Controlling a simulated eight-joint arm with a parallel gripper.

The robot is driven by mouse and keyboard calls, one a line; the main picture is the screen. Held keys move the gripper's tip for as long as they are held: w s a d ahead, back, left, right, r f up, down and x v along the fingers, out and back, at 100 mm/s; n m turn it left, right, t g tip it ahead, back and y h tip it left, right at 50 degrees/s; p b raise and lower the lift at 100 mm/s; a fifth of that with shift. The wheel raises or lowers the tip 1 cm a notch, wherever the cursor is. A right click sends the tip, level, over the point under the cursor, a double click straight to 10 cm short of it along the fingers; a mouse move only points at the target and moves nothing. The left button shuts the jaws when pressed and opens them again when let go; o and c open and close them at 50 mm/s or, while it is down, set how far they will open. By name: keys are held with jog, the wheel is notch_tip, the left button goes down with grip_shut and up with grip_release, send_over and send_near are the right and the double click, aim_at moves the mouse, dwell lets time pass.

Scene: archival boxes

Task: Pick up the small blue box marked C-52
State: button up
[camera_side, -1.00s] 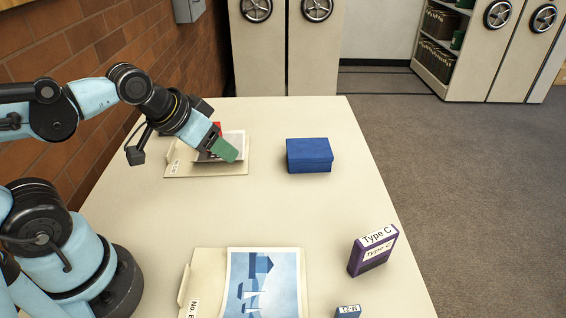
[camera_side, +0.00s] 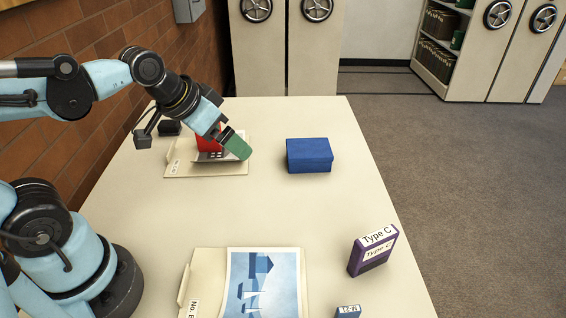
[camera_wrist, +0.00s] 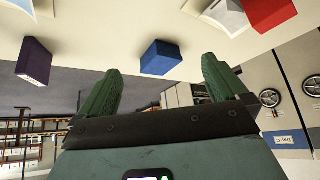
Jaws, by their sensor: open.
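A blue box with a lid (camera_side: 309,157) sits on the table right of my gripper; no marking on it can be read. It also shows in the wrist view (camera_wrist: 161,58), apart from the fingers. A small blue box (camera_side: 347,312) with a white label stands at the bottom edge of the side view, cut off; I cannot read its label surely. My gripper (camera_side: 242,150) has green fingers and is above the far folder, left of the lidded box. In the wrist view the fingers (camera_wrist: 160,64) are spread apart with nothing between them.
A red object (camera_side: 207,139) and a picture lie at the far folder (camera_side: 180,170). A near folder (camera_side: 205,262) holds a blue picture (camera_side: 262,285). A purple "Type C" box (camera_side: 372,252) stands near the right edge. A dark block (camera_side: 169,128) sits behind my arm. The table's middle is clear.

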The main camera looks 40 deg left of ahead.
jog(key=w+r+m+g+h, duration=0.15)
jog(key=w+m, duration=0.25)
jog(key=w, duration=0.5)
jog(key=m+g+h, duration=0.2)
jog(key=m, duration=0.2)
send_near(308, 147)
jog(key=shift+y, duration=0.35)
jog(key=x, duration=1)
jog(key=shift+s+d+r, duration=0.1)
jog(key=shift+d+r, duration=0.05)
jog(key=shift+d, duration=0.2)
jog(key=shift+d+f, duration=0.1)
jog(key=shift+f, duration=0.25)
jog(key=shift+f, duration=0.25)
jog(key=c, duration=0.8)
jog(key=shift+r, duration=0.1)
